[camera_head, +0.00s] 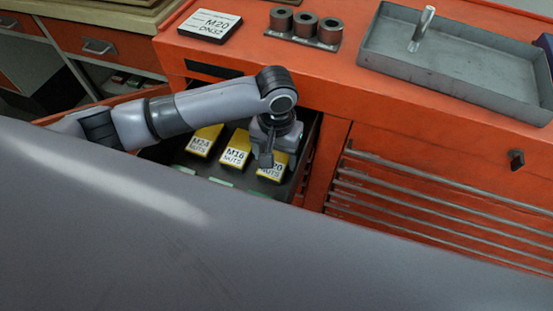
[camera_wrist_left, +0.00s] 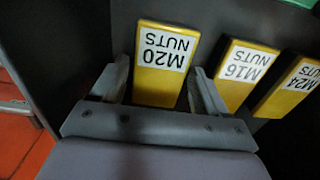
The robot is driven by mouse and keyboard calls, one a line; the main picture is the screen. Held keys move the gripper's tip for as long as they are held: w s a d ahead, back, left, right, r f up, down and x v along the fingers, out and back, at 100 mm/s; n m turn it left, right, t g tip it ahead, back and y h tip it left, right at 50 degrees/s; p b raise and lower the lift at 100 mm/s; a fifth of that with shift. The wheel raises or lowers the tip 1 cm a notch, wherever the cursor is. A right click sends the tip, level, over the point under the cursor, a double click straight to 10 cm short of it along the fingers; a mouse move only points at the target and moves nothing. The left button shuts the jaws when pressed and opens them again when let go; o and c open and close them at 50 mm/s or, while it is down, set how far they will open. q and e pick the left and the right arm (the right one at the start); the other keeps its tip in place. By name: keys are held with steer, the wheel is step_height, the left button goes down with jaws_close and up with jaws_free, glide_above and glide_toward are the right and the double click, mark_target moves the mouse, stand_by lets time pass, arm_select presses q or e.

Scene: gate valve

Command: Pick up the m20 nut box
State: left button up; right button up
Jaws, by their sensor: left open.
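The M20 nut box (camera_head: 272,170) is yellow with a white label and lies in an open drawer, partly hidden by my left gripper (camera_head: 267,156) in the head view. In the left wrist view the M20 nut box (camera_wrist_left: 163,65) shows its label upside down. My left gripper (camera_wrist_left: 158,85) is open, with one finger on each side of the box's near end. I cannot tell whether the fingers touch it. My right gripper is not in view.
The yellow M16 box (camera_head: 235,150) and M24 box (camera_head: 204,140) lie beside it in the drawer. Above, the orange bench top holds an M20 DN32 sign (camera_head: 210,25), dark cylinders (camera_head: 304,27) and a grey tray (camera_head: 455,58). A large grey surface fills the foreground.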

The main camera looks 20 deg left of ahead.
arm_select(q)
steer(key=shift+f, duration=0.65)
steer(key=c, duration=1.2)
steer(key=shift+r, duration=0.1)
